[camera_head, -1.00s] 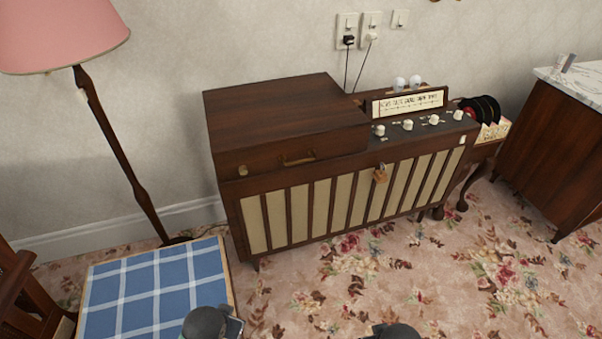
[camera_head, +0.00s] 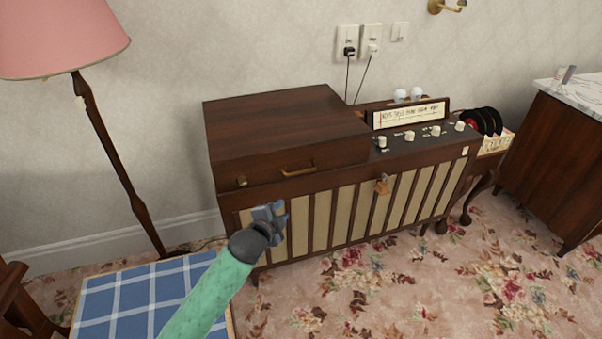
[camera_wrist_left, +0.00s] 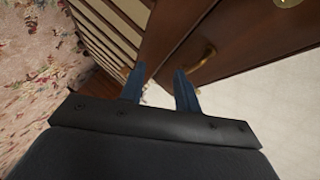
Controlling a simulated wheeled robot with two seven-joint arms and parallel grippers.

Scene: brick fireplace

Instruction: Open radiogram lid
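The radiogram (camera_head: 340,180) is a dark wood cabinet with a slatted cream front against the wall. Its lid (camera_head: 285,122) lies closed on the left part of the top. A brass handle (camera_head: 298,170) is on the lid's front face; it also shows in the left wrist view (camera_wrist_left: 207,55), beyond the fingers. My left gripper (camera_head: 278,209) is in front of the slatted front, below and left of the handle, and not touching it. In the left wrist view its two blue fingers (camera_wrist_left: 160,82) are apart with nothing between them. My right gripper is not in view.
A blue checked stool or table top (camera_head: 145,290) is at the lower left, beside a pink-shaded lamp (camera_head: 120,170). Records (camera_head: 487,120) and a marble-topped cabinet (camera_head: 550,150) stand at right. Floral carpet in front is clear.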

